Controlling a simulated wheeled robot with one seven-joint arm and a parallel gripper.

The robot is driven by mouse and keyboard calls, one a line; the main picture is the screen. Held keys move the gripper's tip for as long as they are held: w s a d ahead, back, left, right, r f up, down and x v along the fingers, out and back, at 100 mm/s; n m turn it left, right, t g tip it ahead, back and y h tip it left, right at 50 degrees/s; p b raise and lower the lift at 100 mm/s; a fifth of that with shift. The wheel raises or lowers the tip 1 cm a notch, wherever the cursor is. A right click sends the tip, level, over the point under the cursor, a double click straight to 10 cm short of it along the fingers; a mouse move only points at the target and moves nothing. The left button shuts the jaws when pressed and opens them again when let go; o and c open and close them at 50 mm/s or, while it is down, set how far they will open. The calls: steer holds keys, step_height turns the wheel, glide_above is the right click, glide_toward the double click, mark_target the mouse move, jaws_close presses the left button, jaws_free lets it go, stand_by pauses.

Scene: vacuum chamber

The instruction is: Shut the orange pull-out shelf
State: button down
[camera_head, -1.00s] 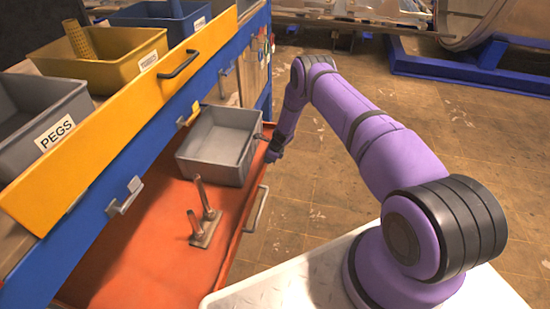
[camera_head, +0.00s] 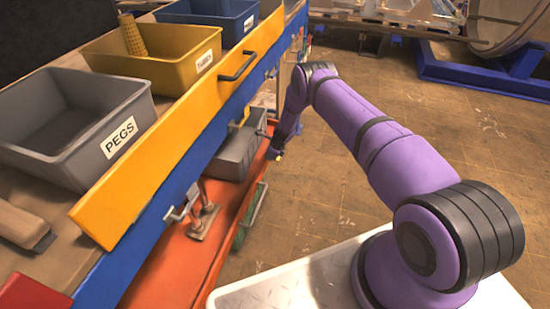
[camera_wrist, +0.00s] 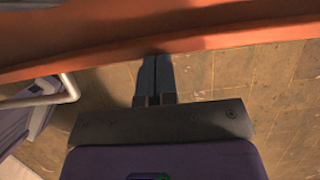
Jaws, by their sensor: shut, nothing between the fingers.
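The orange pull-out shelf (camera_head: 175,265) is partly out beneath the blue beam of the workbench. A grey bin (camera_head: 238,158) and a small stand with upright pegs (camera_head: 203,222) rest on it, both partly hidden by the beam. Its handle (camera_head: 250,216) is on the front side. My gripper (camera_head: 277,155) is at the far part of the shelf's front, beside the grey bin. In the wrist view the shut, empty fingers (camera_wrist: 154,62) reach the shelf's orange front (camera_wrist: 95,58); whether they touch it I cannot tell. The handle (camera_wrist: 70,88) is to their left.
Above, a yellow drawer front (camera_head: 185,120) with a black handle stands before a grey PEGS bin (camera_head: 75,120), a yellow bin (camera_head: 150,65) and a blue bin (camera_head: 215,15). The tiled floor (camera_head: 330,215) right of the shelf is clear. A blue frame (camera_head: 490,78) stands at the back right.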

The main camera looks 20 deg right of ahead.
steer(key=shift+w+a+f, duration=0.1)
steer(key=shift+w+a, duration=0.5)
steer(key=shift+a, duration=0.25)
steer(key=shift+w+a, duration=0.55)
steer(key=shift+a, duration=0.25)
steer(key=s+d, duration=0.2)
steer(key=d, duration=0.1)
steer(key=shift+s+d+r, duration=0.2)
steer(key=shift+s+d, duration=0.1)
steer(key=v, duration=0.9)
steer(key=shift+r, duration=0.4)
steer(key=shift+s, duration=0.1)
